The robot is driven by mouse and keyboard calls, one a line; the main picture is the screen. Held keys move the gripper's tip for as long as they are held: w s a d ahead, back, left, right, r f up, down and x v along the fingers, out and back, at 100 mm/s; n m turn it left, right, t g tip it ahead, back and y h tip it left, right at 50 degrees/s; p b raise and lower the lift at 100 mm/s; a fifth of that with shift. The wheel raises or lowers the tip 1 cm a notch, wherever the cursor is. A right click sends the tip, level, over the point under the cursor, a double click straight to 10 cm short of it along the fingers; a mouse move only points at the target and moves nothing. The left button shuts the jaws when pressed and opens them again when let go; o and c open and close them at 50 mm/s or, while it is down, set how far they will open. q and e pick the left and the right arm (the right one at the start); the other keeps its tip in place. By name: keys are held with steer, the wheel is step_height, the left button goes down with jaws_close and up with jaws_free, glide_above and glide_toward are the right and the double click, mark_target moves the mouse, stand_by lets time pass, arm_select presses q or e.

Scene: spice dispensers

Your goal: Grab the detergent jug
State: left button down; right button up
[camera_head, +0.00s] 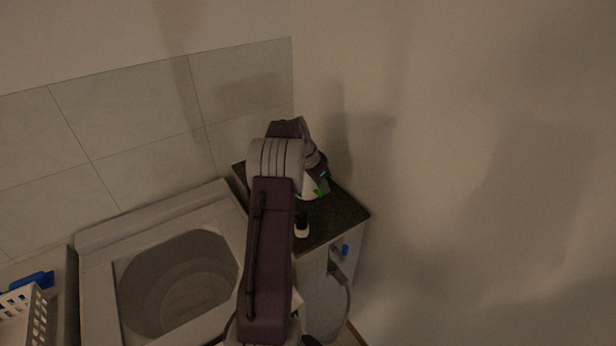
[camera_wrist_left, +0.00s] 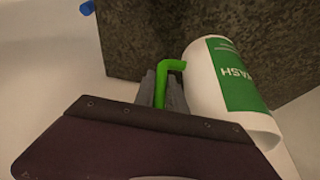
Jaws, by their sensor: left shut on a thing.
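The detergent jug (camera_wrist_left: 238,85) is white with a green label reading "WASH" and a thin green handle (camera_wrist_left: 172,64). In the left wrist view it fills the right side. In the head view a small part of the jug (camera_head: 310,190) shows at the dark countertop, mostly covered by my left arm and gripper. My left gripper (camera_wrist_left: 162,88) is shut on the green handle, with one finger on each side of it. It also shows in the head view (camera_head: 322,182). I cannot tell whether the jug rests on the counter or is lifted. My right gripper is out of view.
A small white bottle with a dark top (camera_head: 302,229) stands at the dark countertop's (camera_head: 341,213) front. An open washer (camera_head: 153,215) is left of it, and a white basket (camera_head: 38,318) is at lower left. A blue valve (camera_head: 345,249) is below the counter. Walls close the back and right.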

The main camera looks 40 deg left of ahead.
arm_select(q)
steer(key=shift+w+a, duration=0.1)
steer(key=shift+r, duration=0.2)
steer(key=shift+r, duration=0.5)
step_height(320, 180, up, 3)
steer(key=shift+f, duration=0.2)
steer(key=w+d+r+b, duration=0.1)
steer(key=w+d+r, duration=0.2)
steer(key=d+r, duration=0.4)
steer(key=shift+d, duration=2.15)
